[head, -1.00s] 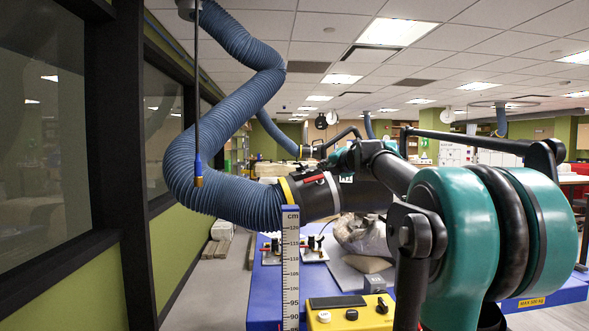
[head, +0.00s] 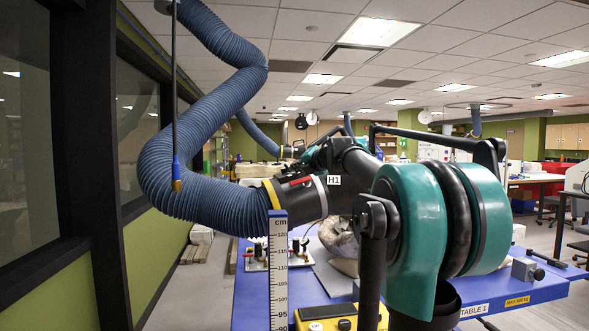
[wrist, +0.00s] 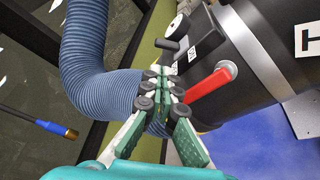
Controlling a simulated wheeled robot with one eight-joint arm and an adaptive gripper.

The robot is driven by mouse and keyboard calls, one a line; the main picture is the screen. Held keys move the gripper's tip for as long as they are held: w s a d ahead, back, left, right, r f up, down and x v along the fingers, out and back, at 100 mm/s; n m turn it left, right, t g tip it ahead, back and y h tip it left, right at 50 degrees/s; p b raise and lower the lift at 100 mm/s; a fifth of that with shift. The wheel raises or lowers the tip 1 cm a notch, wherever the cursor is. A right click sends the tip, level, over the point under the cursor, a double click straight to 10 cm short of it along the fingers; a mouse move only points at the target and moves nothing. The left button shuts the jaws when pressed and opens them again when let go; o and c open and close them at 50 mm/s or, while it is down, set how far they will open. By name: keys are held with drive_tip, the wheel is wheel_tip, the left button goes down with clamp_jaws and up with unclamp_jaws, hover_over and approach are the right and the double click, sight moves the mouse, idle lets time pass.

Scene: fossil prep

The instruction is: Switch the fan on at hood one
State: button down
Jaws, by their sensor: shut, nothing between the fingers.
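Hood one's dark duct (head: 297,203) carries the label H1 (head: 334,180); part of this label (wrist: 308,40) shows in the wrist view. A red lever (wrist: 211,84) sits on the duct, and it also shows in the head view (head: 300,181). Beside it is a small dark box (wrist: 190,48) with a white round face and a stubby grey lever (wrist: 167,44). I cannot read its setting. My gripper (wrist: 165,76) is shut and empty, its tips just below the stubby lever and left of the red lever. Contact is unclear. In the head view my arm largely hides the gripper.
A blue ribbed hose (head: 195,140) joins the duct and passes close behind my fingers. A centimetre rule (head: 278,270) stands in front. The blue table (head: 250,290) below holds a yellow box (head: 325,318) and valve fittings (head: 298,250). A dark-framed window wall is left.

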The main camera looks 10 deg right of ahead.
drive_tip(key=x, duration=0.7)
drive_tip(key=shift+w+a+f, duration=0.1)
drive_tip(key=shift+w, duration=0.2)
drive_tip(key=shift+r+m, duration=0.25)
drive_tip(key=shift+m, duration=0.35)
drive_tip(key=shift+d+r+m+y, duration=0.1)
drive_tip(key=shift+d+m+y, duration=0.2)
drive_tip(key=shift+m+y, duration=0.15)
drive_tip(key=m, duration=0.2)
drive_tip(key=d+m+t+y, duration=0.1)
drive_tip(key=m, duration=0.1)
drive_tip(key=shift+r+t, duration=0.3)
drive_tip(key=shift+r, duration=0.1)
